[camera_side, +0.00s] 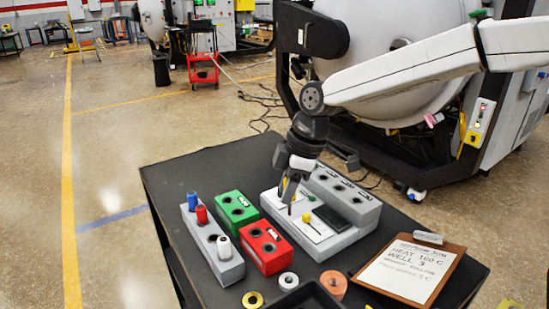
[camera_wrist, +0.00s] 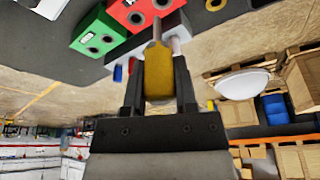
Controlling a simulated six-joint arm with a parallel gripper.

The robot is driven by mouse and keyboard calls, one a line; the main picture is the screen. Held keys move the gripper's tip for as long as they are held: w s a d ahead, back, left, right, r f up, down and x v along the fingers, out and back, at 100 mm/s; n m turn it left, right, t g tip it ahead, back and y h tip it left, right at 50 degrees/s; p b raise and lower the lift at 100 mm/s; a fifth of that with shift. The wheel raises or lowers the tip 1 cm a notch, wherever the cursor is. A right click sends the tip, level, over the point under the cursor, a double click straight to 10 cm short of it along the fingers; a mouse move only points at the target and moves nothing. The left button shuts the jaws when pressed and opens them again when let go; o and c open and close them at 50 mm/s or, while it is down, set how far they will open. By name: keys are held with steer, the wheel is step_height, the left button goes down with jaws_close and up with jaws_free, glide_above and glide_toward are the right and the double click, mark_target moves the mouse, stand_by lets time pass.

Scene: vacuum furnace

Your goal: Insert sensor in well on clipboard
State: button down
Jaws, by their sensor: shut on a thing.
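The clipboard (camera_side: 372,284) lies at the table's right front. In the side view my gripper (camera_side: 289,197) points down over the grey unit (camera_side: 283,213). The sensor's lower end is too small to place exactly. A grey block with several dark wells (camera_side: 368,212) stands just behind and right of my gripper.
A green block (camera_side: 237,208), a red block (camera_side: 265,247) and a grey rack (camera_side: 221,262) with blue, red and white pieces stand to the left. A yellow knob (camera_side: 306,217) stands on the grey unit. Rings (camera_side: 289,281) and a black tray (camera_side: 308,298) lie in front.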

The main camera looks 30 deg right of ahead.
steer(key=w+d+m, duration=0.1)
steer(key=d+m, duration=0.1)
steer(key=d, duration=0.8)
steer(key=m, duration=0.1)
glide_above(351, 200)
steer(key=f, duration=0.2)
steer(key=shift+s+d+r+t+h, duration=0.2)
steer(key=shift+d+t+h, duration=0.1)
steer(key=shift+d+t, duration=0.1)
steer(key=shift+f, duration=0.15)
steer(key=shift+f, duration=1)
steer(key=shift+f, duration=2.6)
stand_by(1.1)
jaws_free()
steer(key=shift+r, duration=0.15)
stand_by(0.3)
